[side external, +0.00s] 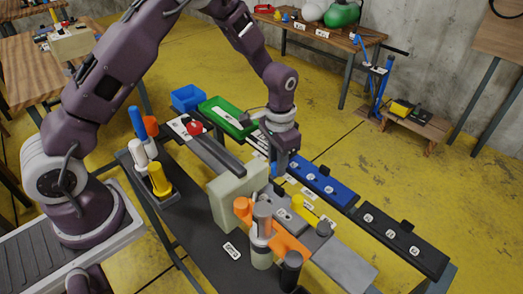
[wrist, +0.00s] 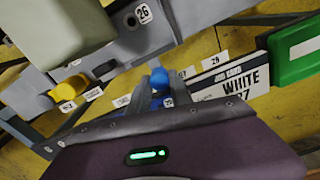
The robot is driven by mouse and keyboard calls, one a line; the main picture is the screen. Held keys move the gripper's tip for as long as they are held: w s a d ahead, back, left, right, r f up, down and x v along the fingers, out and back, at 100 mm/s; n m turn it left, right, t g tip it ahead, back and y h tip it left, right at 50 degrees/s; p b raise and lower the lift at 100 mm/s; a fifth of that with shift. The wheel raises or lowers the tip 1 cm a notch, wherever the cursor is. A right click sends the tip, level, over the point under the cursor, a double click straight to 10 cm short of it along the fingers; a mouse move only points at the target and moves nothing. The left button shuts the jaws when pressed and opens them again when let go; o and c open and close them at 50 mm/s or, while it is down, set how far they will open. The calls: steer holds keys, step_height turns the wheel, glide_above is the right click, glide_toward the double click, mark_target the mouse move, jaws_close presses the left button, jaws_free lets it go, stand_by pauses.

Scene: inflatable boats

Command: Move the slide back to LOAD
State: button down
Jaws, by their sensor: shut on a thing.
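My gripper (side external: 283,168) points down beside the cream block (side external: 238,190) of the bench fixture. In the wrist view my gripper (wrist: 158,88) has its fingers closed around a small blue piece (wrist: 157,80), which looks like a knob or handle. The fingers hide most of it, and I cannot tell for sure that it belongs to the slide. A grey bed with an orange part (side external: 285,243) runs from the cream block toward the lower right. Small white labels (side external: 308,194) line its far side; I cannot read which is LOAD.
A yellow knob (wrist: 68,90) sits beside the labels. Blue (side external: 325,185) and black (side external: 405,240) long trays lie to the right. A green tray (side external: 225,116) and blue bin (side external: 187,98) stand behind.

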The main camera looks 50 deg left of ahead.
steer(key=d, duration=1)
steer(key=shift+w+d+r, duration=0.1)
steer(key=shift+d, duration=0.1)
steer(key=c, duration=1.3)
jaws_free()
steer(key=shift+o, duration=0.7)
step_height(320, 180, up, 7)
